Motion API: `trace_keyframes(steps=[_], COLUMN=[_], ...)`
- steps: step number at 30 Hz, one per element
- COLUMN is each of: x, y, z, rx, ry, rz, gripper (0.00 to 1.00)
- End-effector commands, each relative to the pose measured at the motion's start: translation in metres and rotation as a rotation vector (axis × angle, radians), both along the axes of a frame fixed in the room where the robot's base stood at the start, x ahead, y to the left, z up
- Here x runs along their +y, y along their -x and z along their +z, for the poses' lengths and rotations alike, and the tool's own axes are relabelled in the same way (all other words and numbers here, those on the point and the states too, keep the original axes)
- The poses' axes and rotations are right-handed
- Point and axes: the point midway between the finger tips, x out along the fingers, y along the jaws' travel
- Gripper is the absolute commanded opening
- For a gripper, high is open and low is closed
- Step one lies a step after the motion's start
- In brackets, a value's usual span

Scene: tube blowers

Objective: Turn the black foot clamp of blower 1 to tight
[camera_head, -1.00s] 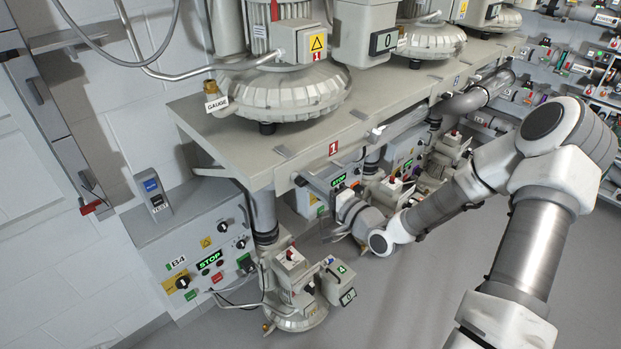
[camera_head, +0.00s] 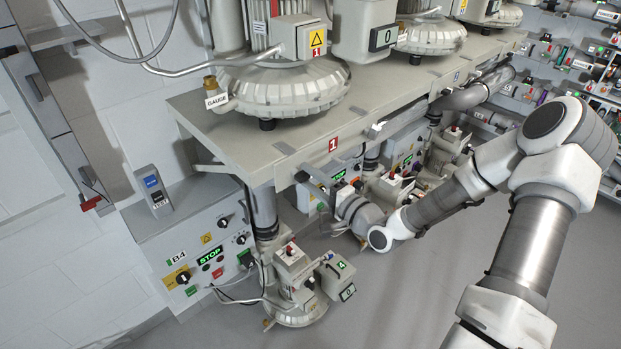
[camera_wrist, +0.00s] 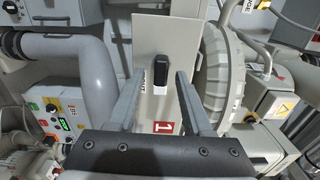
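The black foot clamp (camera_wrist: 158,68) is a short upright black handle on a pale panel, seen in the middle of the wrist view. A small white piece shows at its lower end, and small sideways lettering that I cannot read stands to its left. My gripper (camera_wrist: 154,76) is open, with one grey finger on each side of the clamp and clear gaps between. Contact is not visible. In the head view my arm reaches in low by the bench's front edge, and I cannot pick out the clamp there. Blower 1 (camera_head: 285,85) stands on the bench.
The bench (camera_head: 225,140) carries a red 1 label (camera_head: 333,144), also in the wrist view (camera_wrist: 163,127). A thick grey pipe (camera_wrist: 92,75) is left of my gripper and a ribbed round housing (camera_wrist: 215,75) is close right. Control box B4 (camera_head: 205,255) stands lower left. Floor in front is clear.

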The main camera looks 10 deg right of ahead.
Motion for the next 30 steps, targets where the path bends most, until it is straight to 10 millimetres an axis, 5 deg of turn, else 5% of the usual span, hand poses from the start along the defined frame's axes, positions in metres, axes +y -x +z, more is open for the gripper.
trace_keyframes(steps=[11, 30], x=[-0.013, -0.089], y=[0.016, 0.127], z=[-0.001, 0.0], rx=[-0.001, 0.0], ry=[0.001, 0.001], rz=[-0.004, -0.005], gripper=[0.5, 0.5])
